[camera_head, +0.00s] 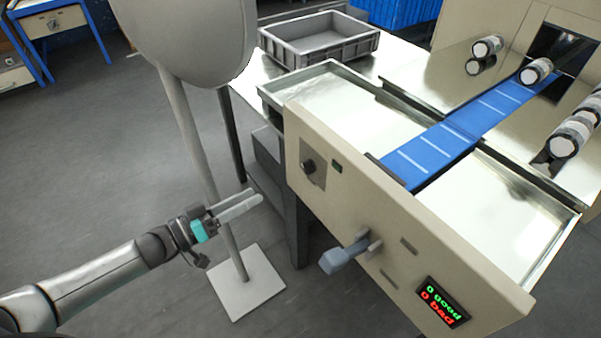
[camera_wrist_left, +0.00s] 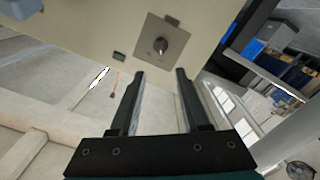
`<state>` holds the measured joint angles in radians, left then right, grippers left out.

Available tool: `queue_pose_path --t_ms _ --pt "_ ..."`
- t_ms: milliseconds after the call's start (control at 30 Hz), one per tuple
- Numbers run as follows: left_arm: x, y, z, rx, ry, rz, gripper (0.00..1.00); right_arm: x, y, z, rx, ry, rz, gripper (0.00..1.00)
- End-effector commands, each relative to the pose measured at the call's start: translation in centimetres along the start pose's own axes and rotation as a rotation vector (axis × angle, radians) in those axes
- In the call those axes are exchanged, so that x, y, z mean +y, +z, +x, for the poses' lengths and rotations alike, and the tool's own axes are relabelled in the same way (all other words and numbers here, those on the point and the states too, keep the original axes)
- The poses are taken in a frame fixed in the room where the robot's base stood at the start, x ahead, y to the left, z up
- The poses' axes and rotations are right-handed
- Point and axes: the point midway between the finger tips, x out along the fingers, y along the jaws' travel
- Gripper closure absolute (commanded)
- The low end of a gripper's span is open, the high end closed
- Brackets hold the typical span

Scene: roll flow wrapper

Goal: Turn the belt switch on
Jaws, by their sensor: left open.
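The belt switch is a dark round knob (camera_head: 308,167) on a square grey plate, at the left end of the machine's beige front panel (camera_head: 370,225). In the left wrist view the knob (camera_wrist_left: 160,46) shows just beyond the fingertips, between their lines, with a light mark on its face. My left gripper (camera_head: 260,199) is open and empty. In the head view it is below and left of the knob, apart from the panel; the left wrist view shows its two dark fingers (camera_wrist_left: 161,72) spread. My right gripper is not in view.
A grey-blue lever (camera_head: 345,255) sticks out of the panel, right of the knob. A small dark green rectangle (camera_head: 337,166) sits beside the switch plate. A counter display (camera_head: 442,302) is at lower right. A pole on a white base (camera_head: 246,290) stands close by my left gripper.

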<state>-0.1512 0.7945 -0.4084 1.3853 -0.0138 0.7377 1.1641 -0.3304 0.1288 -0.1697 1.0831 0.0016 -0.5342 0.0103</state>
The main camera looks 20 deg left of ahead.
Motion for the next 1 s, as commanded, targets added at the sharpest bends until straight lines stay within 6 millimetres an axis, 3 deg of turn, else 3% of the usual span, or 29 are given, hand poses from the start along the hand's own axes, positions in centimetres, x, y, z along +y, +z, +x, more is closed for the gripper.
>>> queue_pose_path --t_ms 600,1000 --pt "-0.1 0.1 9.7 0.001 -0.001 0.004 0.54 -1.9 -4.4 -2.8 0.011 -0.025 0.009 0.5" --pt "-0.1 0.0 13.3 -0.001 -0.003 0.004 0.54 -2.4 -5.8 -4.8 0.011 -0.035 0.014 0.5"
